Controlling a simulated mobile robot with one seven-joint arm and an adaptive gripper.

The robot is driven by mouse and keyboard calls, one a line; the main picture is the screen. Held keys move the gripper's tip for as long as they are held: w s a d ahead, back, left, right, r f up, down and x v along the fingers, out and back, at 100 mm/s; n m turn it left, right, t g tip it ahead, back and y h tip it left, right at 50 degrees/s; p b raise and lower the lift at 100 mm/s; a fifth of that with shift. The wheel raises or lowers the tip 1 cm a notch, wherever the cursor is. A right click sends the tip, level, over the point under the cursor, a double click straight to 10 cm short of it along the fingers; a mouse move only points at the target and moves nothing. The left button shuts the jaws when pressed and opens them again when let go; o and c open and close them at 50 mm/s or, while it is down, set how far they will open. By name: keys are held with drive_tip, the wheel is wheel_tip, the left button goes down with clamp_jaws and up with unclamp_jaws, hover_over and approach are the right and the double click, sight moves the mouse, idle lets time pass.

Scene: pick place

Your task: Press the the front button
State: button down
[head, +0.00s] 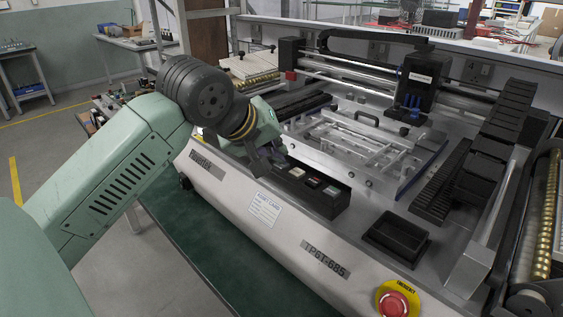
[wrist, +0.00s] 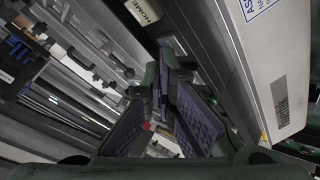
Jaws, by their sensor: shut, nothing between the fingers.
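A black button box (head: 318,196) sits on the machine's front ledge in the head view, with a pale button (head: 297,172), a reddish button (head: 313,182) and a greenish-grey button (head: 331,190) on top. Which one is the front button, I cannot tell. My gripper (head: 276,165) is at the left end of this box, close to it; whether it touches is unclear. In the wrist view my gripper (wrist: 165,68) has its fingertips together with nothing between them. A pale button marked HOME (wrist: 145,10) shows at the top edge there, just beyond the fingertips.
A red emergency button (head: 393,303) on a yellow disc is at the machine's front right. An empty black tray (head: 395,237) sits right of the button box. A gantry with a black head (head: 424,82) spans the back. Metal fixtures (head: 350,140) lie behind the box.

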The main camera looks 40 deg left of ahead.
drive_tip(key=shift+r, duration=0.85)
drive_tip(key=shift+r+p, duration=1.5)
drive_tip(key=shift+r, duration=0.9)
drive_tip(key=shift+f, duration=0.1)
